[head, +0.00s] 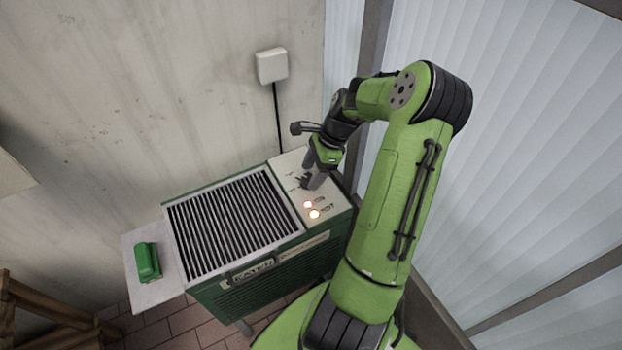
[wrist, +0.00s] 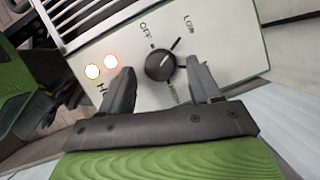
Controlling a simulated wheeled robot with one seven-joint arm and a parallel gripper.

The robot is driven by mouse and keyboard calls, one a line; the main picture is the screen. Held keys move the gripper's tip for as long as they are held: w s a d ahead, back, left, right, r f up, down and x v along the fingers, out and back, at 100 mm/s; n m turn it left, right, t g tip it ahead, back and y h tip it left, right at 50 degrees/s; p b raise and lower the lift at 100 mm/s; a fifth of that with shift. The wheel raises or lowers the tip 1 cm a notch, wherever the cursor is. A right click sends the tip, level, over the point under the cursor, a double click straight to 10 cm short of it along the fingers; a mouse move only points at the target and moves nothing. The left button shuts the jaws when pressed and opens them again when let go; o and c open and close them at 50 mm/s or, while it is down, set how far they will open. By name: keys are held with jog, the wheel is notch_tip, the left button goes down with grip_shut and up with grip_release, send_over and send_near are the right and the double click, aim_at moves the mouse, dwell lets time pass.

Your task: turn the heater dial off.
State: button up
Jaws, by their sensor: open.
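The heater (head: 270,270) is a green box with a slatted grille and a pale control panel (head: 328,198) at its right end. In the wrist view the black round dial (wrist: 160,65) sits on the panel, with OFF and LOW marked around it. Its white pointer line aims up and right, toward LOW. Two lamps glow on the panel, one yellow-white (wrist: 93,71) and one reddish (wrist: 111,62). My gripper (wrist: 162,75) is open, its fingers on either side of the dial; I cannot tell if they touch it. In the head view my gripper hides the dial.
A green object (head: 147,261) lies on the pale side shelf (head: 158,292) left of the grille. A white wall box (head: 272,65) with a black cable is behind the heater. Pale slatted panels (head: 520,130) stand to the right. A wooden frame (head: 40,315) is at lower left.

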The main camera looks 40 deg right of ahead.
jog(key=shift+w+a+f, duration=0.1)
jog(key=shift+a+f, duration=0.1)
jog(key=shift+f, duration=0.3)
jog(key=c, duration=1)
jog(key=shift+r, duration=0.1)
jog(key=shift+c, duration=0.2)
